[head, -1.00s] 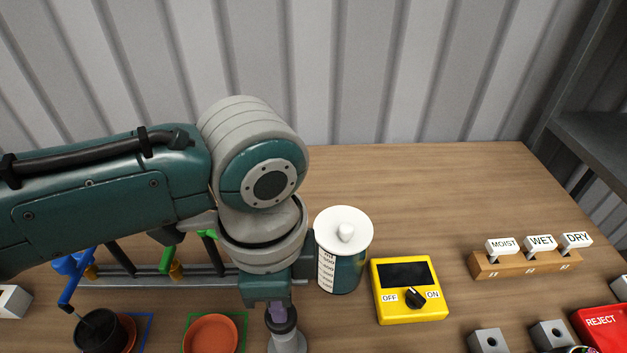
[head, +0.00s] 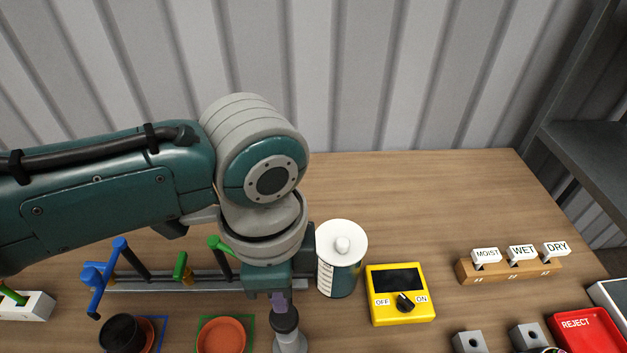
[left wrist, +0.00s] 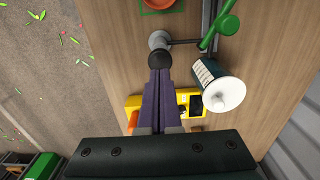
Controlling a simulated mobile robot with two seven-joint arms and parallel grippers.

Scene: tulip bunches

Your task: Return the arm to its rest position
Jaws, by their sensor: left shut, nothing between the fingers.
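My left arm comes in from the left in the head view. Its gripper (head: 279,302) points down just above a grey post with a dark rounded top (head: 287,330). In the left wrist view, the purple fingers (left wrist: 160,75) lie together with nothing between them. Their tips appear close to the post's dark top (left wrist: 161,58); I cannot tell whether they touch. My right gripper is not in view.
A white-lidded canister (head: 341,262) stands just right of the gripper. A yellow switch box (head: 400,294) is further right. A rail with blue and green levers (head: 180,284), a dark pot (head: 122,334) and an orange saucer (head: 221,337) lie left. The rear tabletop (head: 410,190) is clear.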

